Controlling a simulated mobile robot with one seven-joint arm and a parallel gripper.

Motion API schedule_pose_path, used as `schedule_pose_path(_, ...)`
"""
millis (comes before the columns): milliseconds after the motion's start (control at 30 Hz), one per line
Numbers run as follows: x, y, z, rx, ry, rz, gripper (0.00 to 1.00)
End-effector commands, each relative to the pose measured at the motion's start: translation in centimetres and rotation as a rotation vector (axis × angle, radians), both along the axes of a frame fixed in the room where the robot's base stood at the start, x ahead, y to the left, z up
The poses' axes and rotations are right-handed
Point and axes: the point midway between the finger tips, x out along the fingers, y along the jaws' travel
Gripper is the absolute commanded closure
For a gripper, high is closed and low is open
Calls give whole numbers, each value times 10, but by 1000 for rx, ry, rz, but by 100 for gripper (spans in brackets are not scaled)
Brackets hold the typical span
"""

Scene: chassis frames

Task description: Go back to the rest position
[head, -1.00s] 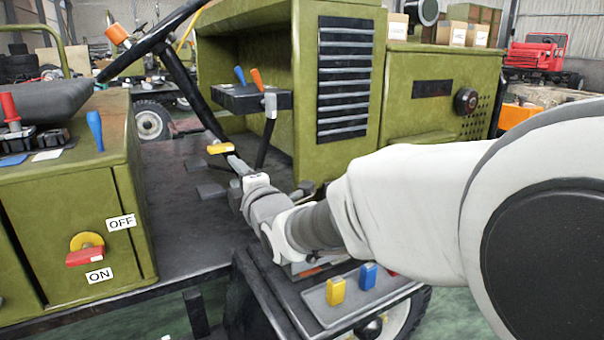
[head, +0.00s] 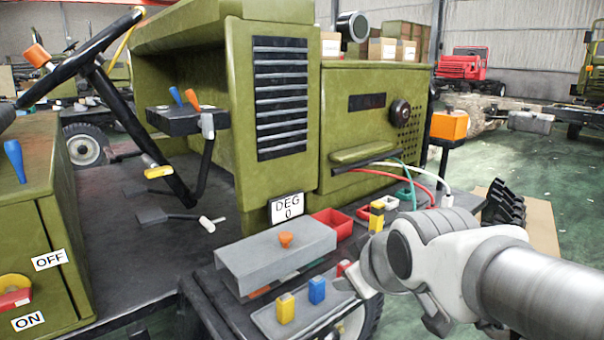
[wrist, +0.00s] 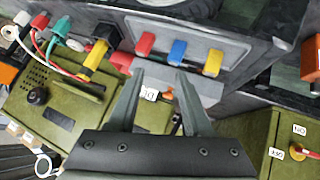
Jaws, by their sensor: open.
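My gripper shows in the wrist view (wrist: 160,76) with its two grey fingers apart and nothing between the tips. In the head view my arm reaches in from the lower right, and my gripper is partly hidden behind its own wrist, near the right end of the tray with the blocks. The fingers appear in front of the grey box (head: 276,255) with an orange knob. I cannot tell whether they touch anything.
The tray holds a yellow block (head: 285,309) and a blue block (head: 317,290). The steering wheel (head: 80,58) and ON/OFF cabinet (head: 62,255) are left. Green floor is open at right.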

Motion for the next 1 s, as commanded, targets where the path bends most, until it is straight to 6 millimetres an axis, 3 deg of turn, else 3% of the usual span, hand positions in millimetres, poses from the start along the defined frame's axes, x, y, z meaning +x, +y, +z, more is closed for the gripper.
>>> schedule_pose_path(100, -51, -33, -16, 104, 136, -213, 50)
schedule_pose_path(300, -129, -63, -43, 241, 326, -542, 50)
schedule_pose_path(1000, -127, -61, 139, 241, 334, -536, 50)
